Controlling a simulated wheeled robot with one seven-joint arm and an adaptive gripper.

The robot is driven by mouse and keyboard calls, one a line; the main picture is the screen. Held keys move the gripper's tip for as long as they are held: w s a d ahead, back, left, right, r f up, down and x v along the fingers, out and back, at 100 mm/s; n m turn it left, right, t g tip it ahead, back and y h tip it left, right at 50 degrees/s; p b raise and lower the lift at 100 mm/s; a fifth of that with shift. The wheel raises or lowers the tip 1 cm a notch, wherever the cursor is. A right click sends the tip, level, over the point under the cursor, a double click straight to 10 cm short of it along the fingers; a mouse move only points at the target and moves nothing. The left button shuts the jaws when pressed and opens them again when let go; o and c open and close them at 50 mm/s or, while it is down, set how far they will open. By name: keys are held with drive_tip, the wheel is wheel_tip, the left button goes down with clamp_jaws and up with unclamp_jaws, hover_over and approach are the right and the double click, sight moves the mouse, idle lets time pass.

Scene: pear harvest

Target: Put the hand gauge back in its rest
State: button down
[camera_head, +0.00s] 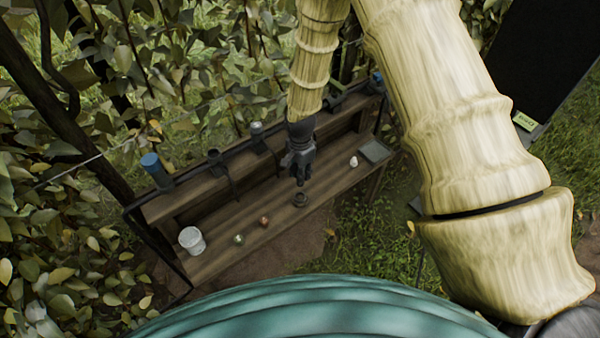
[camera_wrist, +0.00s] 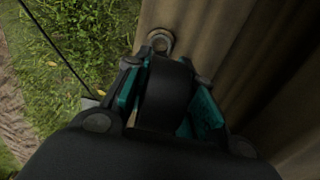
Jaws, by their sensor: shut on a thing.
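My gripper (camera_head: 299,178) hangs over the wooden bench, pointing down. In the wrist view its teal-padded fingers (camera_wrist: 168,100) are shut on a thick dark piece, which I take to be the hand gauge (camera_wrist: 168,88). Most of the gauge is hidden by the fingers and the wrist. A small grey ring with a dark hole (camera_wrist: 160,41) shows just past the fingertips. In the head view a dark round ring-like piece (camera_head: 300,200) is on the bench below the gripper. It may be the rest; I cannot tell whether the gauge touches it.
The bench (camera_head: 262,207) also carries a white tub (camera_head: 192,240), a green fruit (camera_head: 239,239), a reddish fruit (camera_head: 264,222), a small white item (camera_head: 353,161) and a grey pad (camera_head: 375,151). A blue-topped holder (camera_head: 155,168) is on the back ledge. Foliage crowds behind.

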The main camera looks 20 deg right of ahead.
drive_tip(key=shift+f+b, duration=1.65)
drive_tip(key=shift+f, duration=1.55)
drive_tip(key=shift+f+b, duration=0.4)
drive_tip(key=shift+f, duration=0.75)
drive_tip(key=c, duration=1.1)
unclamp_jaws()
drive_tip(key=shift+r, duration=6)
drive_tip(key=shift+s, duration=0.1)
